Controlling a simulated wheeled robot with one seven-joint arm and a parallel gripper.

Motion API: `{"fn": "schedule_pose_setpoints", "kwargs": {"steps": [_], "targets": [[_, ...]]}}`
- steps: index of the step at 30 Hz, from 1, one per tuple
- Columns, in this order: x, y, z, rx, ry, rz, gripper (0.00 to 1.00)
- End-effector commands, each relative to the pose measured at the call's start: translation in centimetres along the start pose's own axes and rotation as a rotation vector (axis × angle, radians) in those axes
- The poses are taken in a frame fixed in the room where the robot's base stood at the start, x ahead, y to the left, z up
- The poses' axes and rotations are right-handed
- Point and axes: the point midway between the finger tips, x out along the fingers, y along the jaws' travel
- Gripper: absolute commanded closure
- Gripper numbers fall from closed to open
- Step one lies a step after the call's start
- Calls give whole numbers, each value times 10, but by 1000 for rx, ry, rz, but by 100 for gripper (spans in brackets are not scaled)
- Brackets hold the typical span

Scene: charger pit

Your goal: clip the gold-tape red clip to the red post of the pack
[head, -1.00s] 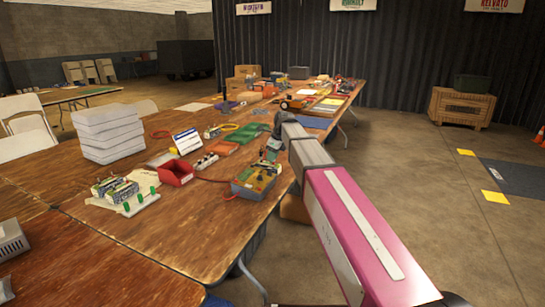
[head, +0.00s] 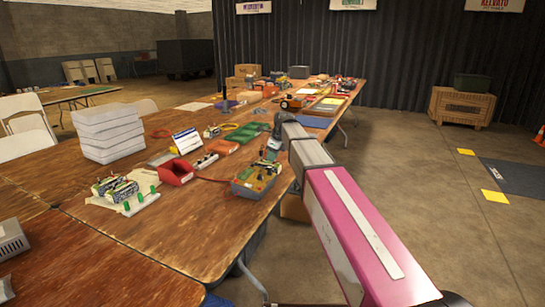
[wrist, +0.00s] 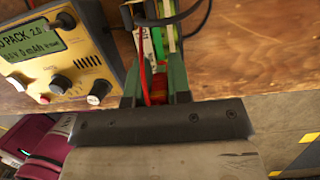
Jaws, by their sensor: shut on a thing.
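My gripper (wrist: 156,75) has dark green fingers, shut on a small red clip (wrist: 158,86) with a yellow-gold band near its base. A red wire hangs beside the clip, between the fingers. In the head view my gripper (head: 270,156) is at the table's right edge, just behind the tan-topped charger unit (head: 257,179). In the wrist view the charger (wrist: 60,50) has a display, knobs and buttons, and stands left of my fingers. White and green parts show beyond the fingertips. I cannot make out the pack's red post.
A red bin (head: 176,172), a white sign card (head: 187,141) and a board with green parts (head: 122,190) stand left of the charger on the wooden table (head: 190,235). Stacked white boxes (head: 105,133) stand farther left. A dark cable crosses above the fingers in the wrist view.

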Motion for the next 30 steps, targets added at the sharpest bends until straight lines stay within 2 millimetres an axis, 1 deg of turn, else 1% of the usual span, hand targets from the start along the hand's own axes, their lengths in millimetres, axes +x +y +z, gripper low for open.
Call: {"fn": "schedule_pose_setpoints", "kwargs": {"steps": [8, 9, 11, 12, 26, 27, 28, 30], "targets": [[0, 0, 0, 0, 0, 0, 95], [0, 0, 0, 0, 0, 0, 75], [0, 0, 0, 0, 0, 0, 55], [0, 0, 0, 0, 0, 0, 52], [0, 0, 0, 0, 0, 0, 52], [0, 0, 0, 0, 0, 0, 45], [0, 0, 0, 0, 0, 0, 41], [0, 0, 0, 0, 0, 0, 41]]}}
